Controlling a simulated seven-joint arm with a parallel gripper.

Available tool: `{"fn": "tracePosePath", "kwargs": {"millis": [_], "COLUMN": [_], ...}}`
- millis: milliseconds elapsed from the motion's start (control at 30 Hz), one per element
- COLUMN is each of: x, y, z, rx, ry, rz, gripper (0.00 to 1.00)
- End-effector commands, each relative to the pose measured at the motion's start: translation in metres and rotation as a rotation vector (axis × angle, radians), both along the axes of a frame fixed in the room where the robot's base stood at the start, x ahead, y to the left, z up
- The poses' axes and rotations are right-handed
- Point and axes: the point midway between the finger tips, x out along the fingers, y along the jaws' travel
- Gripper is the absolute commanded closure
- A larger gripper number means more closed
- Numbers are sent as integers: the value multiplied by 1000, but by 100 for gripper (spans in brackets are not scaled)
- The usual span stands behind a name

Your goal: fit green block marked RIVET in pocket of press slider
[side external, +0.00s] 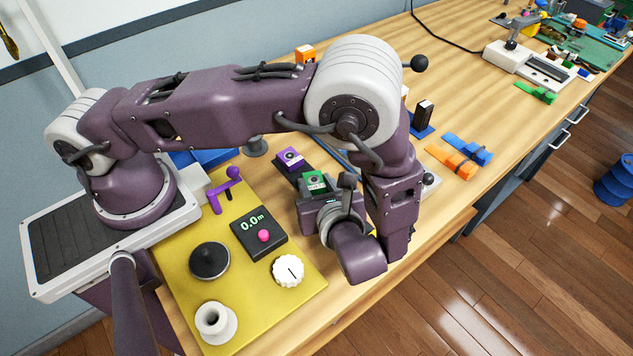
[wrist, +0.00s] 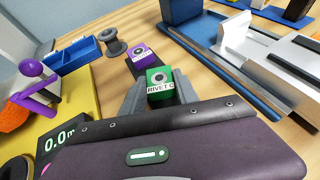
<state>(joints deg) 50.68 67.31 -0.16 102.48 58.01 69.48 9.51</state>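The green block marked RIVET (wrist: 159,80) sits between the two grey fingers of my gripper (wrist: 160,92), in the wrist view. The fingers appear to press on both its sides. In the side view the green block (side external: 314,182) shows at the end of my gripper (side external: 315,190), close to the dark holder. I cannot tell whether its underside is lifted or still rests in the holder. A grey-white block on dark rails (wrist: 238,35), at the right of the wrist view, may be the press slider. Its pocket is not clearly visible, and my arm hides that area in the side view.
A purple block (wrist: 142,53) sits in the dark holder (side external: 282,172) just beyond the green one. A yellow panel (side external: 185,265) with knobs and a display lies left of my gripper. A grey spool (wrist: 114,47) and blue bin (wrist: 75,55) stand behind. Orange and blue pieces (side external: 460,160) lie right.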

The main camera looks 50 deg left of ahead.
Motion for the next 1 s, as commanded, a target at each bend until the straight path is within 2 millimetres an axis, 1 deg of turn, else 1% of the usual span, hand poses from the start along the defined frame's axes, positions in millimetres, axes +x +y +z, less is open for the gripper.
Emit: {"fn": "tracePosePath", "kwargs": {"millis": [33, 100, 433, 467, 733, 867, 967, 1000], "x": [0, 0, 0, -1, -20, -25, -25, -24], "y": [0, 0, -1, -4, -51, -60, -61, -60], "z": [0, 0, 1, 2, 21, 26, 28, 31], "rx": [0, 0, -1, -2, -2, -1, -4, -15], "ry": [0, 0, 0, -1, -2, 0, -1, -5], "rz": [0, 0, 0, -1, -1, 0, 4, 17], "gripper": [56, 42, 42, 42, 42, 42, 42, 42]}}
